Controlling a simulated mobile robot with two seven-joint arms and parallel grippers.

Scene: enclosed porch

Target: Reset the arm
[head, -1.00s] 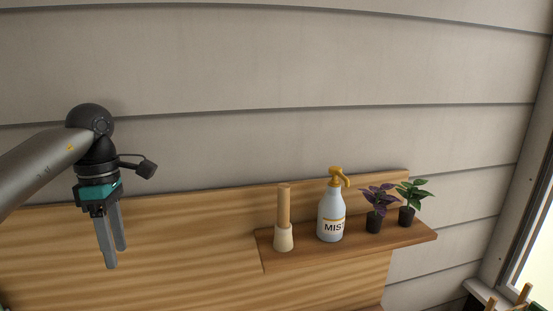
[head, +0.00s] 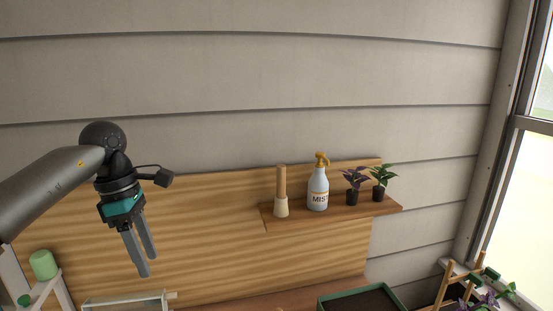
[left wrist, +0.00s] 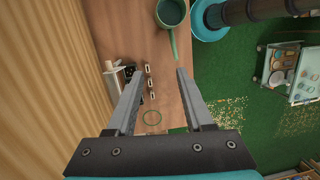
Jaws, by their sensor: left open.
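My left gripper (head: 141,262) hangs at the left of the head view, fingers pointing down, in front of the wooden back panel. Its two fingers are apart with nothing between them. In the left wrist view the open fingers (left wrist: 155,88) show above a wooden bench top (left wrist: 165,95), clear of the things on it. My left arm (head: 50,185) comes in from the left edge. My right gripper is in neither view.
A shelf (head: 330,213) holds a wooden-handled tool (head: 281,192), a mist bottle (head: 317,189) and two potted plants. Below are a green-rimmed tray (head: 322,301) and a white frame (head: 125,301). A green watering can (left wrist: 172,14) stands on the bench. A window is at right.

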